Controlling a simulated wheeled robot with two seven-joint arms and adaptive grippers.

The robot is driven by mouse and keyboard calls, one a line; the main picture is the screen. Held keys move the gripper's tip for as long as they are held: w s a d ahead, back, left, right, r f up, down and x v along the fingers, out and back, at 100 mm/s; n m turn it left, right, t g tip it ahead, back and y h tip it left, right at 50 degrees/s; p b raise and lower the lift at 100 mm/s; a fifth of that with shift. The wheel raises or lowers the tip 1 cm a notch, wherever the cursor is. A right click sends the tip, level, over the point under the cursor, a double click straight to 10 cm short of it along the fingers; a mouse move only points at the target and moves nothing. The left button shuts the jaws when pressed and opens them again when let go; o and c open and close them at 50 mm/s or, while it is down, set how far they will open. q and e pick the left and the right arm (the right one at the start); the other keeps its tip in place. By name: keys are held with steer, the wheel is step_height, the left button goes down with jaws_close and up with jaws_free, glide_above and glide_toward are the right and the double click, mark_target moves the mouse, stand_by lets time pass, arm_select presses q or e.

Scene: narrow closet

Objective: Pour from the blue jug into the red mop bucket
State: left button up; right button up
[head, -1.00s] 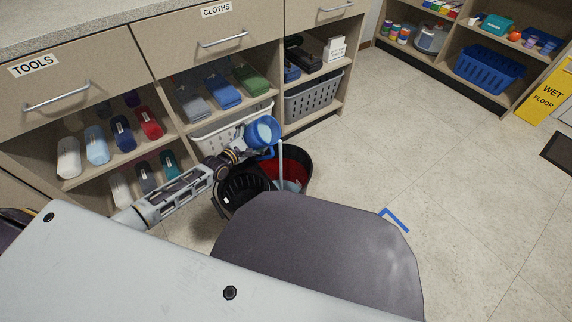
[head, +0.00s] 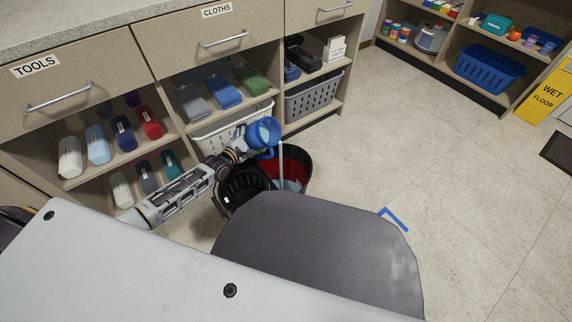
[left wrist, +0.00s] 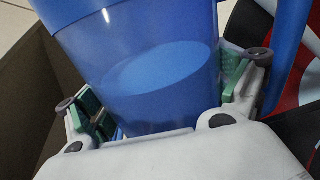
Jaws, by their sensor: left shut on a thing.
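The blue jug (head: 263,131) is held tilted above the red mop bucket (head: 293,166), apart from it. A thin pale stream (head: 281,158) falls from the jug into the bucket, where pale liquid (head: 290,185) shows. My left gripper (head: 240,154) is shut on the jug. In the left wrist view the translucent jug (left wrist: 150,50) fills the middle between my fingers, with an oval liquid surface visible through its wall. The bucket is red inside with a dark rim, its near side hidden by my own body. My right gripper is out of view.
A black wringer basket (head: 243,183) sits on the bucket's left. Shelves with cloths, bottles and a white basket (head: 232,128) stand close behind. A blue corner mark (head: 393,219) lies on the open floor at right. A yellow wet-floor sign (head: 546,92) stands at far right.

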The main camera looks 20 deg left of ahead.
arm_select(q)
steer(key=shift+r+m, duration=0.2)
steer(key=shift+m, duration=0.1)
steer(key=shift+f+m+y, duration=0.3)
steer(key=shift+f+m, duration=0.4)
steer(key=shift+f, duration=0.05)
stand_by(1.8)
steer(key=shift+m+b, duration=0.35)
steer(key=shift+m, duration=0.05)
stand_by(2.0)
steer(key=shift+n, duration=0.4)
steer(key=shift+r+n+p, duration=0.5)
steer(key=shift+r+n, duration=0.25)
steer(key=shift+n, duration=0.05)
steer(key=shift+f+n+h+b, duration=0.2)
steer(key=shift+n+h+b, duration=0.3)
steer(key=shift+r, duration=0.1)
steer(key=shift+d, duration=0.1)
